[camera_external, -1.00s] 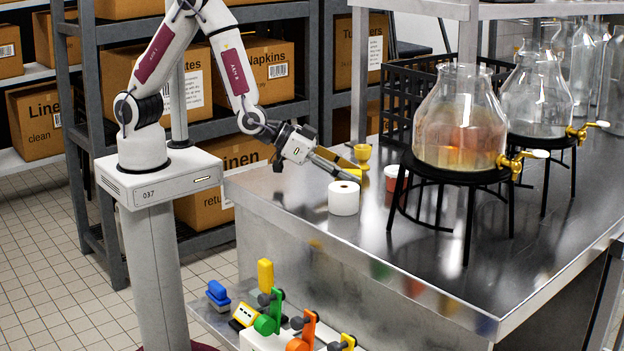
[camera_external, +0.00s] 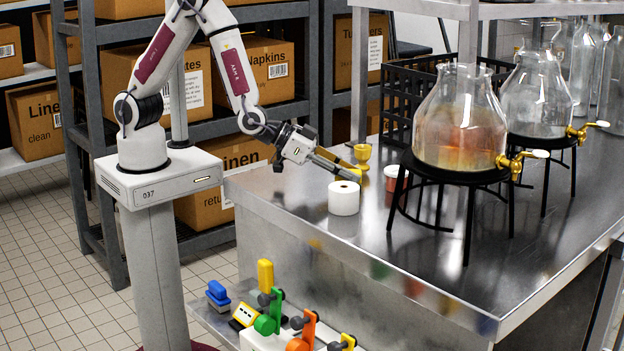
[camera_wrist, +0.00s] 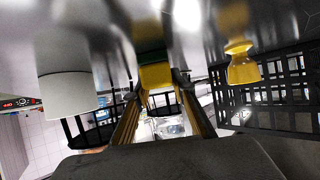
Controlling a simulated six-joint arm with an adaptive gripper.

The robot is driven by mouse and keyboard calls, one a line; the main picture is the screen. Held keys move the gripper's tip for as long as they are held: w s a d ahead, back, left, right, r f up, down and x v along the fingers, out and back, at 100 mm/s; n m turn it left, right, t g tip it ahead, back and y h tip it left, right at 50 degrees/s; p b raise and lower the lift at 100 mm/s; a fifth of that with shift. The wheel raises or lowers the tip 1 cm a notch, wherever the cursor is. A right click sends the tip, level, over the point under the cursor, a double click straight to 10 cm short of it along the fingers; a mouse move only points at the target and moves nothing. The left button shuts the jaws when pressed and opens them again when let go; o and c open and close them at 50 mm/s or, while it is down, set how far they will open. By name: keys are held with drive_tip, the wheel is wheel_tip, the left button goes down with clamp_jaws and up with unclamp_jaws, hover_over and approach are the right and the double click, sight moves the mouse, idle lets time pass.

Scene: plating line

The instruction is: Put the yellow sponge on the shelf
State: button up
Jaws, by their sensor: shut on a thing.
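The yellow sponge (camera_wrist: 155,75), with a green layer on one side, sits between the two fingers in the wrist view. My gripper (camera_external: 347,173) is shut on it, low over the steel counter (camera_external: 400,255). In the external view the sponge is mostly hidden behind the fingers, with only a little yellow showing. I cannot tell whether it still touches the counter. A steel shelf (camera_external: 545,10) runs above the counter at the upper right; its top is mostly out of the picture.
A white roll (camera_external: 344,198) stands close in front of my gripper. A yellow goblet (camera_external: 362,155) and a reddish cup (camera_external: 393,186) stand just beyond. Glass jars (camera_external: 458,120) on black stands and a black crate (camera_external: 400,95) are near.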

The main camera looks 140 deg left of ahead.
drive_tip(key=shift+r, duration=0.2)
drive_tip(key=shift+r, duration=4.85)
drive_tip(key=shift+w+d, duration=0.4)
drive_tip(key=shift+d, duration=0.1)
drive_tip(key=w+d+m+t+h, duration=0.1)
drive_tip(key=d+m+h, duration=0.3)
drive_tip(key=d, duration=1)
drive_tip(key=w+d+m+t+h, duration=0.2)
drive_tip(key=w+d+m+h, duration=0.2)
drive_tip(key=d, duration=1.1)
drive_tip(key=shift+d+f+m+t+h, duration=0.3)
drive_tip(key=shift+f+m, duration=0.05)
drive_tip(key=shift+m, duration=0.15)
drive_tip(key=shift+f, duration=0.15)
